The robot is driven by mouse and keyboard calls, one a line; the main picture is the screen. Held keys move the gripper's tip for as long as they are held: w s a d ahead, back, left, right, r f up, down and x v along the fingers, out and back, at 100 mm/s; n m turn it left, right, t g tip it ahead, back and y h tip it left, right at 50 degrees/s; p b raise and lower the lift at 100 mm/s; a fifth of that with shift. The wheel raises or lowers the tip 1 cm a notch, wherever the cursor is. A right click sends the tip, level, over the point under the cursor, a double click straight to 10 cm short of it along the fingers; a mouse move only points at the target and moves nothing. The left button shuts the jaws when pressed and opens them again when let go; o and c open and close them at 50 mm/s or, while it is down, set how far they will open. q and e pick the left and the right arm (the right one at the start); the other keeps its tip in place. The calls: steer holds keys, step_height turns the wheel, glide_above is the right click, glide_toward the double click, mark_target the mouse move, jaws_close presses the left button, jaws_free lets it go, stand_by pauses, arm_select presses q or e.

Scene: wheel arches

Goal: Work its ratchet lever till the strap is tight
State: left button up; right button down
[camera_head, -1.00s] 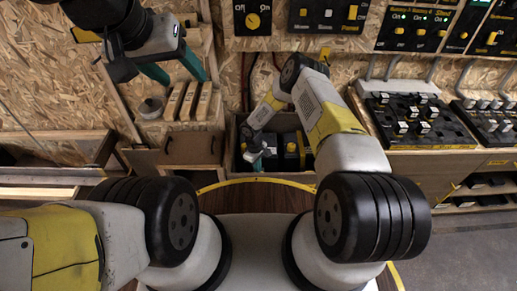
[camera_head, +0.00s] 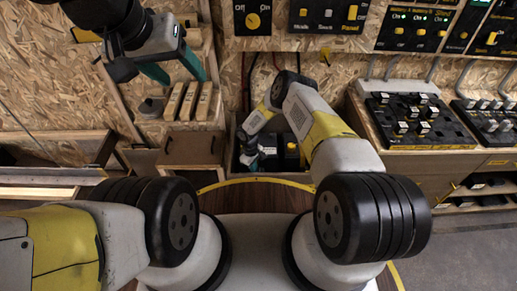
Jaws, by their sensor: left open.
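I cannot make out a strap or a ratchet lever in the head view. My left gripper (camera_head: 174,71) is at the upper left, its two teal fingers spread apart with nothing between them. It is above a shelf with upright wooden blocks (camera_head: 188,101).
A small grey object (camera_head: 151,107) sits left of the blocks. A closed wooden box (camera_head: 193,149) stands left of the bin. Switch panels line the back wall, and a sloped board of black switches (camera_head: 418,122) is at the right. Open floor (camera_head: 470,250) shows at the lower right.

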steer(key=shift+w+a+r, duration=0.1)
steer(key=shift+w+a, duration=0.1)
steer(key=shift+a, duration=0.15)
step_height(320, 180, up, 8)
steer(key=shift+w+a, duration=0.25)
steer(key=shift+a, duration=0.1)
stand_by(0.7)
